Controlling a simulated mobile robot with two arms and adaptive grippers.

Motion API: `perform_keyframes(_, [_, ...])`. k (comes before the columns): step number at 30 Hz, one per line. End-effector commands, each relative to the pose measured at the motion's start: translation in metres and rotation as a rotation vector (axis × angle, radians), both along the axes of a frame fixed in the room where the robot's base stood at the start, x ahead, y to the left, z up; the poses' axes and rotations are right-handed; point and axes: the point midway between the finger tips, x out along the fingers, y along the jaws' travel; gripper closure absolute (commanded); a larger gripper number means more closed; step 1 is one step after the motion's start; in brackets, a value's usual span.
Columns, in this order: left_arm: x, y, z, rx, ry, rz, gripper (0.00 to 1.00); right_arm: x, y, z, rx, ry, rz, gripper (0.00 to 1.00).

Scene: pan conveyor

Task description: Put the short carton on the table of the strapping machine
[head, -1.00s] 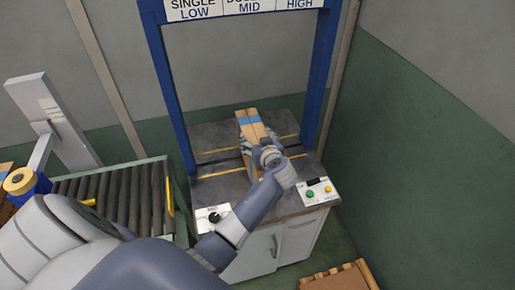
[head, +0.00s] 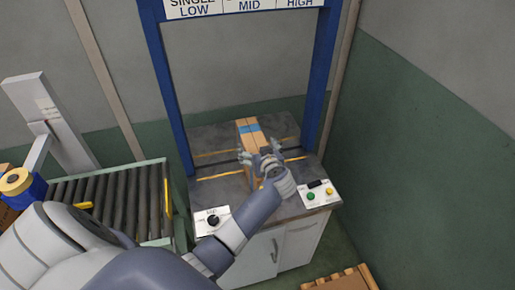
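The short carton (head: 249,127), brown with a blue band across its top, rests on the grey table of the strapping machine (head: 205,138), between the blue posts of its frame. My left gripper (head: 258,158) is at the near end of the carton. Its fingers are spread apart, one to the left of the carton and one to the right. The gripper hides the carton's near part, and I cannot tell whether a finger still touches it. My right gripper is not in the head view.
A roller conveyor (head: 125,203) stands left of the machine, with a tape roll (head: 16,181) at far left. A dial box (head: 212,221) and a button box (head: 318,193) sit on the table's front edge. A wooden pallet (head: 345,281) lies low at front right.

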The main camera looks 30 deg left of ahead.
Motion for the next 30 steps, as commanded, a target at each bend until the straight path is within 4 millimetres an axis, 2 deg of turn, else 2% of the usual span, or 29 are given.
perform_keyframes(11, [-0.001, -0.002, 0.003, -0.001, -0.001, -0.001, 0.14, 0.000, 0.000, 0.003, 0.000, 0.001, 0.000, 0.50])
perform_keyframes(17, [-0.019, -0.024, 0.011, -0.005, -0.003, -0.002, 0.14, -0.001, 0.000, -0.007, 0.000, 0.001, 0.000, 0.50])
perform_keyframes(25, [-0.051, -0.061, 0.031, -0.005, -0.002, -0.001, 0.14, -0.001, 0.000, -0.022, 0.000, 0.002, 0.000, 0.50])
perform_keyframes(30, [-0.065, -0.078, 0.041, -0.002, -0.001, -0.001, 0.14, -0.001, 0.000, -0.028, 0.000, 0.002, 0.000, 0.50])
